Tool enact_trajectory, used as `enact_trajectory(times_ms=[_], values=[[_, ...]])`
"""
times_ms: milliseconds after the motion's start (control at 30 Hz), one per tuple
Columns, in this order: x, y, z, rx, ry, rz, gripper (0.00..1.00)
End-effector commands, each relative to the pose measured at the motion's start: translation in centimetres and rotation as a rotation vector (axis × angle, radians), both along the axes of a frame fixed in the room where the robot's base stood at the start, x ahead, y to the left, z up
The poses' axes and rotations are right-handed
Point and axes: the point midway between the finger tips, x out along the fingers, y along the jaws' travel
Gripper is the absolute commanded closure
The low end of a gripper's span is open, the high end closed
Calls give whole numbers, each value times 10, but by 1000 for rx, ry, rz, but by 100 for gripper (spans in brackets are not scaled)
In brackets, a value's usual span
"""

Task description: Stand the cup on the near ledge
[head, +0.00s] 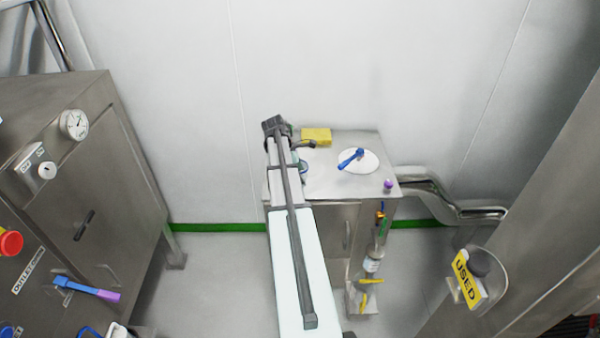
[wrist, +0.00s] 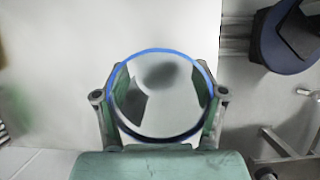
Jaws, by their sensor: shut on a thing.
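The cup (wrist: 160,112), with a blue rim and a pale grey inside, fills the middle of the wrist view, and I look down into its round mouth. My gripper (wrist: 159,88) is shut on it, with one green-padded finger at each side of the cup. In the head view my arm reaches over the left part of a steel cabinet top (head: 328,184). I cannot tell which edge is the near ledge.
On the cabinet top are a yellow block (head: 316,136), a white disc (head: 366,167) with a blue-handled tool (head: 350,159), and a purple knob (head: 388,185). A steel pipe (head: 440,197) leaves the right side. A dark blue round thing (wrist: 284,52) is at the wrist view's upper right.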

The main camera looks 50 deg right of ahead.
Motion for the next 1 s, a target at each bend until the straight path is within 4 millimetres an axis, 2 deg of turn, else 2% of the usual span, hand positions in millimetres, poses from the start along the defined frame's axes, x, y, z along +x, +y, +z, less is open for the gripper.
enact_trajectory(times_ms=[333,367,400,433,767,1000], values=[[0,0,-4,0,0,0,89],[0,0,-4,0,0,0,23],[0,0,-4,0,0,0,9],[0,0,-4,0,0,0,4],[0,0,-3,0,0,0,4],[5,3,11,-2,-1,2,4]])
